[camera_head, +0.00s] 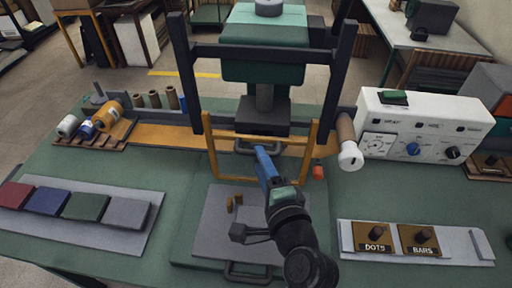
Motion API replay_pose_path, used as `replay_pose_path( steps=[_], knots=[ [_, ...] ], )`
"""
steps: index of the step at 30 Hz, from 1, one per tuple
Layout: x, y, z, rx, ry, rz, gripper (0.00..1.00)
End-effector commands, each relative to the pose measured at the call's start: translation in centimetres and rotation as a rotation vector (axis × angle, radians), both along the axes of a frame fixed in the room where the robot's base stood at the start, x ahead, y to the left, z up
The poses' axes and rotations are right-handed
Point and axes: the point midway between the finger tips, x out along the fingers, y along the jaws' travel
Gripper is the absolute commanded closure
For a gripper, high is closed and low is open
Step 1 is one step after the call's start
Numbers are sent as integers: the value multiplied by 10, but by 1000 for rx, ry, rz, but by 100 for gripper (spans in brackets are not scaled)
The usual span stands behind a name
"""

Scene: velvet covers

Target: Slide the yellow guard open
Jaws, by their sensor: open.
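The yellow guard (209,160) is an upright yellow frame at the front of the dark press (264,70), in the middle of the bench. Its left upright and top bar show; my arm covers part of the area inside it. A dark loop handle (243,148) shows near the top bar. My gripper (262,153) reaches in from the front, with its blue end over the guard's opening, close to the handle. It is open, with nothing seen in it. I cannot tell whether it touches the handle or the guard.
A grey plate (212,235) with small brown pieces lies below the guard. A white control box (415,125) and a white-ended roller (349,150) stand at right. DOTS and BARS blocks (375,237) sit front right, coloured pads (87,206) front left, spools (107,113) back left.

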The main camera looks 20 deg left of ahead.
Motion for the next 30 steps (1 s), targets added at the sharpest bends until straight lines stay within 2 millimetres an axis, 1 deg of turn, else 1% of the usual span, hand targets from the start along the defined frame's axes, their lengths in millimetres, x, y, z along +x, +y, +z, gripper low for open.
replay_pose_path(
  steps=[1,3,9,20,21,26,27,28,30],
  knots=[
    [8,7,0,0,0,2,53],
    [16,13,-2,-1,-1,1,53],
    [30,25,-6,-1,-1,1,53],
    [33,27,-8,0,-1,-1,53],
    [33,26,-8,0,-1,-1,60],
    [33,26,-8,0,-1,-1,89],
    [33,26,-8,0,-1,-1,96],
    [33,26,-8,0,-1,-1,100],
    [33,26,-8,0,-1,-1,100]
  ],
)
